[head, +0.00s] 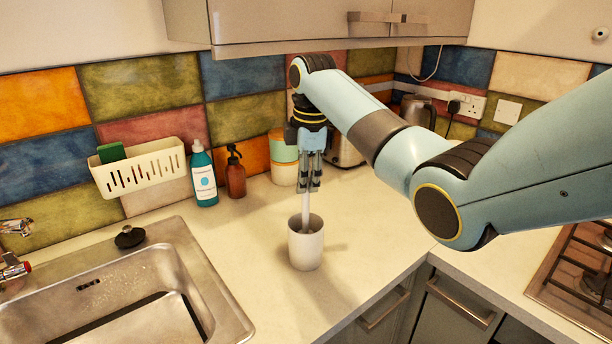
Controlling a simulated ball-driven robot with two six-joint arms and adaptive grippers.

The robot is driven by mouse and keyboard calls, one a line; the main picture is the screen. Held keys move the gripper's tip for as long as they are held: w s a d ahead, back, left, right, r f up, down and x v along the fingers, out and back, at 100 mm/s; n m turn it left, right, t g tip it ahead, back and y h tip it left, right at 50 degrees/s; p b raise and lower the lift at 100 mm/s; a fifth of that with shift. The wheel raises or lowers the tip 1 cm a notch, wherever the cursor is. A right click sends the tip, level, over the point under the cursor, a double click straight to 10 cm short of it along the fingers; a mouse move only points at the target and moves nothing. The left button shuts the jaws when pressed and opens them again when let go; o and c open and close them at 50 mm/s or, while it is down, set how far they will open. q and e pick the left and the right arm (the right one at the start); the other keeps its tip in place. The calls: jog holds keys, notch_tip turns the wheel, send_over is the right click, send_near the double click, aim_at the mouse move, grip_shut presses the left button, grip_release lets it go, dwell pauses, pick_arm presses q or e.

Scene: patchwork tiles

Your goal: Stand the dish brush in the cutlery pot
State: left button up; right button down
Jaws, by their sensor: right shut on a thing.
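The cutlery pot (306,248), a white cup-like pot, stands upright on the worktop right of the sink. My right gripper (310,186) is above the pot, pointing down, and is shut on the dish brush (305,210). The brush's pale handle hangs nearly upright below the fingers, and its lower end goes into the pot's mouth. Whether that end touches the pot's bottom is hidden by the front wall. The brush's head cannot be made out among the fingers. My left gripper is not in view.
A cupboard (320,22) hangs above. Worktop around the pot is clear.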

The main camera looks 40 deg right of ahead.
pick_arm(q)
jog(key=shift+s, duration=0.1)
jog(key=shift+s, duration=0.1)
pick_arm(e)
jog(key=c, duration=1.2)
grip_release()
jog(key=r, duration=0.7)
jog(key=shift+s+r, duration=0.25)
jog(key=shift+s, duration=0.1)
